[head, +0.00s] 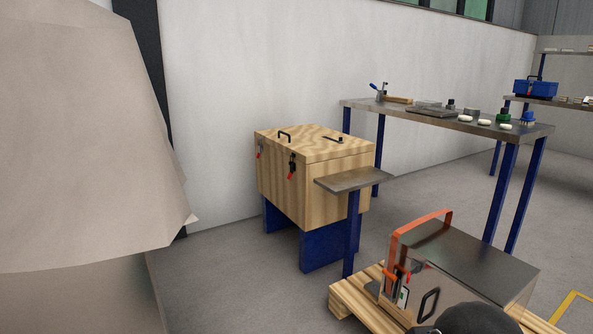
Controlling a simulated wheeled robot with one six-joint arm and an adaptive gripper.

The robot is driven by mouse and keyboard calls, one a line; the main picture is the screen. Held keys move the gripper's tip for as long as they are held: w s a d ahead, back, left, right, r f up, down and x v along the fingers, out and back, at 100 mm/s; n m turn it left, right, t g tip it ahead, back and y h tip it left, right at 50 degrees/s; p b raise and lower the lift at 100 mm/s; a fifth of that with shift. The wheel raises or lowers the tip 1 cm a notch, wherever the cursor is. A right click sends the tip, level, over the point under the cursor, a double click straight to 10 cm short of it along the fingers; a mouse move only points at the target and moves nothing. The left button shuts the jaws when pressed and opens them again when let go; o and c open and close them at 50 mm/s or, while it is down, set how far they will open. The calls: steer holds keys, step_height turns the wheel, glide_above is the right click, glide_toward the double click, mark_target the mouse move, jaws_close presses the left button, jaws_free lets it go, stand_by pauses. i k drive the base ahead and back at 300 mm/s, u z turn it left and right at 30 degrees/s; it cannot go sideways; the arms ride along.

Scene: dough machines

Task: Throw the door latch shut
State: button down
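A low metal box (465,255) with an orange handle bar (420,222) sits at the lower right. Its front has a black pull handle (429,304) and, to the left of that, a small latch with red and orange parts (398,283). Whether this latch is open or shut is too small to tell. A dark rounded shape, perhaps part of my arm, covers the metal box's lower front. My gripper is not in view.
The metal box stands on a wooden pallet (350,304). A small metal shelf on a blue post (353,180) stands between it and the chest. A long workbench (440,112) holds tools behind. A large beige shape (80,130) fills the left.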

mark_target(413, 269)
steer(key=u, duration=0.1)
steer(key=k, duration=0.35)
steer(key=z, duration=0.6)
steer(key=i, duration=1.15)
steer(key=u, duration=0.4)
